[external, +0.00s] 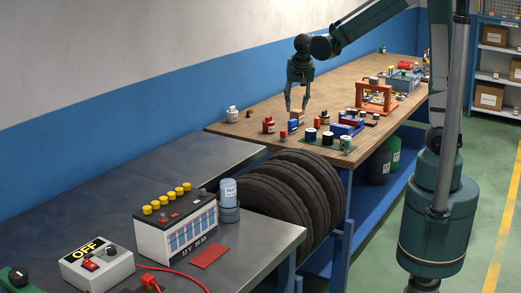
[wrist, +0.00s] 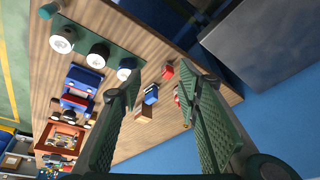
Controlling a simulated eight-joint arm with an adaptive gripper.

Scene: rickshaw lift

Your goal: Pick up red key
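A small upright red piece (external: 283,134), likely the red key, stands near the front-left edge of the wooden bench; its shape is too small to make out. In the wrist view the red piece (wrist: 167,72) lies between the finger lines, beside a blue block (wrist: 151,94) and a wooden block (wrist: 143,113). My gripper (external: 296,110) points down above the bench, near the wooden block. In the wrist view my gripper (wrist: 158,86) has its green fingers wide apart with nothing held. A red bottle-like item (external: 268,125) stands left of the red piece, partly hidden by a finger in the wrist view.
A green mat (external: 325,143) with several cylinders lies right of the red piece. A blue toy-like item (external: 344,127) and an orange frame (external: 376,97) stand farther back. A white jar (external: 232,115) is at left. Tyres (external: 290,185) stand below the bench edge.

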